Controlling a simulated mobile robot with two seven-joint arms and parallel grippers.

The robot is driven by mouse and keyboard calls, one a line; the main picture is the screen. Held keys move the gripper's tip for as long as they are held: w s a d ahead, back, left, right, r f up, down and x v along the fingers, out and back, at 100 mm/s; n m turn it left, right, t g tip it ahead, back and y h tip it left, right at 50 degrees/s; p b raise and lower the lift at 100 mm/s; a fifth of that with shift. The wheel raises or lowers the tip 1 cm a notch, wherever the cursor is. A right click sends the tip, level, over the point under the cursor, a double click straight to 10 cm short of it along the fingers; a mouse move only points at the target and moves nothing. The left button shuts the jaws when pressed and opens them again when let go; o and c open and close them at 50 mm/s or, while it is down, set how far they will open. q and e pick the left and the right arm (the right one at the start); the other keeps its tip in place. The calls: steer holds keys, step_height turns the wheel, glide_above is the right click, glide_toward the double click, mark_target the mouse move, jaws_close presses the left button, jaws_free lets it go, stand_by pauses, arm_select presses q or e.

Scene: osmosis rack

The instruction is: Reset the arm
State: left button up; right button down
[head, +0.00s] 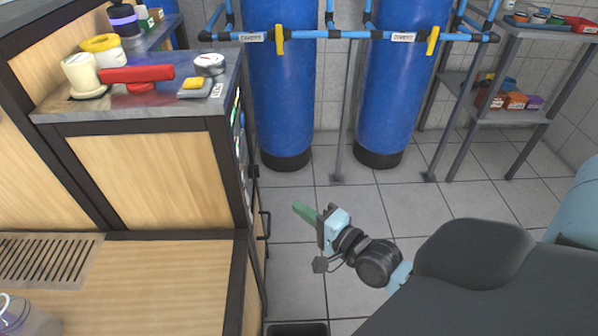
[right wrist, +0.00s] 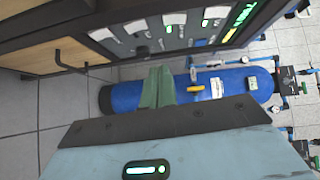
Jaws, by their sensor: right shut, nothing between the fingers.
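My right gripper (head: 305,212) has green fingers and hangs over the tiled floor, to the right of the wooden cabinet (head: 145,175) in the head view. In the right wrist view its green fingers (right wrist: 158,88) lie together, shut with nothing between them. They point toward the control panel (right wrist: 180,35) on the cabinet's side and overlap a blue tank (right wrist: 130,95) behind. My right arm reaches in from the lower right of the head view. My left gripper is not in view.
Two blue tanks (head: 283,90) (head: 395,85) with blue pipes and yellow valves stand at the back. A grey shelf (head: 500,85) holds small boxes at right. A dark handle (right wrist: 62,58) juts from the cabinet. The floor (head: 465,207) at centre right is clear.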

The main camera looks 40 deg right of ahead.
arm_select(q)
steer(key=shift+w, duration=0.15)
